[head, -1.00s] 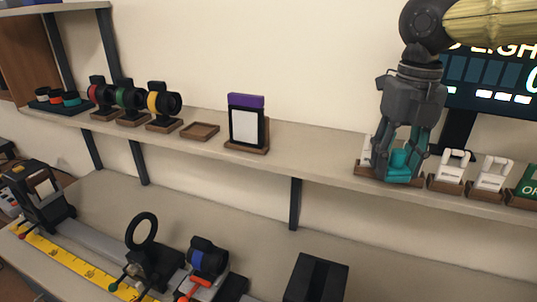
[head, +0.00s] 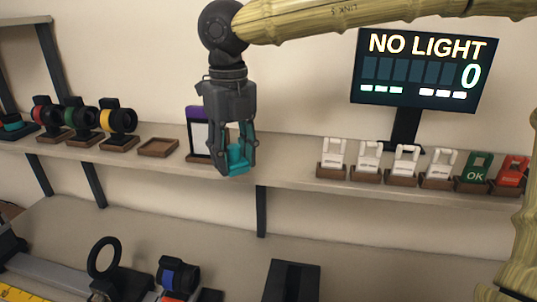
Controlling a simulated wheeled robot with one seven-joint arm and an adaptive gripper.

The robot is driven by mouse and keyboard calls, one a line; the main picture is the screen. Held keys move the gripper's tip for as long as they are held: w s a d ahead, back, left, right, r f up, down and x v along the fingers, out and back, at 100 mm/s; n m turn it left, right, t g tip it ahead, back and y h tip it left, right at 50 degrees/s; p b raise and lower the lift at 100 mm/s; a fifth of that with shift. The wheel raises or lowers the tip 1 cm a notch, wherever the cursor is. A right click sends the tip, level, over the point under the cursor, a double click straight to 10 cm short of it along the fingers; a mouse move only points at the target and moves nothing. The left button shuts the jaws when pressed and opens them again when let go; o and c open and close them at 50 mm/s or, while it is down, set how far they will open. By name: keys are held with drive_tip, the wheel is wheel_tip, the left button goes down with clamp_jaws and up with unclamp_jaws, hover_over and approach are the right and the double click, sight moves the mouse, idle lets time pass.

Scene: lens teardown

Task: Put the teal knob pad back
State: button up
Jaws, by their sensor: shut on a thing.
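My gripper (head: 238,168) is shut on the teal knob pad (head: 237,158) and points down. It holds the pad in front of the shelf's front edge, near the purple-topped white card. The fingers hide part of the pad, and gripper and pad cover part of the card. At the far left of the shelf, a black tray (head: 22,133) with a teal piece (head: 12,127) on it is cut off by the picture edge.
Red, green and yellow ringed holders (head: 118,118) stand on the shelf (head: 285,172), beside an empty wooden tray (head: 157,147) and the purple-topped card (head: 197,132). White tags (head: 369,157) line the right, under a NO LIGHT screen (head: 422,72). Optics stand on the bench below.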

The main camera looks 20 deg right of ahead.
drive_tip(key=p, duration=0.4)
hover_over(278, 162)
drive_tip(key=shift+w+d+f, duration=0.1)
drive_tip(key=shift+f, duration=0.6)
drive_tip(key=shift+f+p, duration=0.5)
drive_tip(key=shift+f, duration=1.3)
drive_tip(key=o, duration=1)
drive_tip(key=shift+f, duration=0.1)
wheel_tip(278, 162, up, 12)
drive_tip(key=b, duration=0.3)
drive_tip(key=shift+r, duration=0.2)
